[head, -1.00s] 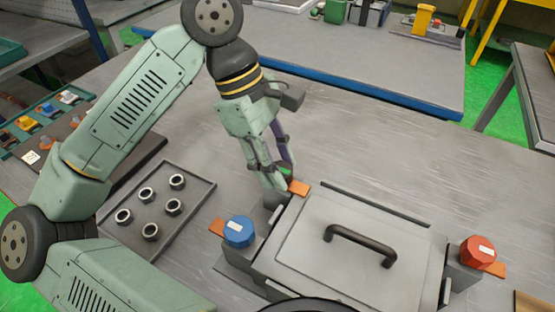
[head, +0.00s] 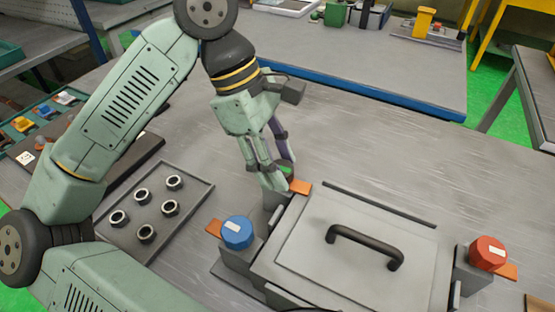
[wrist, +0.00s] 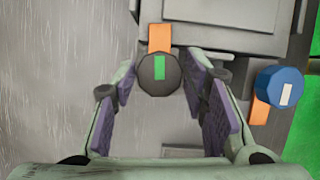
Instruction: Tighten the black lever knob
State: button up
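The black lever knob (wrist: 158,74) shows in the wrist view as a dark round cap with a green mark, with an orange tab (wrist: 160,38) beyond it. My gripper (wrist: 160,82) has its fingers on either side of the knob, with narrow gaps, so it looks open around it. In the head view my gripper (head: 276,182) points down at the far left corner of the grey lidded box (head: 300,245). There its fingers hide most of the knob; a bit of green and the orange tab (head: 300,187) show.
A blue knob (head: 237,232) with an orange tab stands at the box's near left, and a red knob (head: 488,252) at its right. The lid has a dark handle (head: 365,246). A tray (head: 197,204) with several metal rings lies left. The table behind the box is clear.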

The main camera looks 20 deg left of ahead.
jog(key=o, duration=0.3)
jog(key=v, duration=1.2)
dwell(0.4)
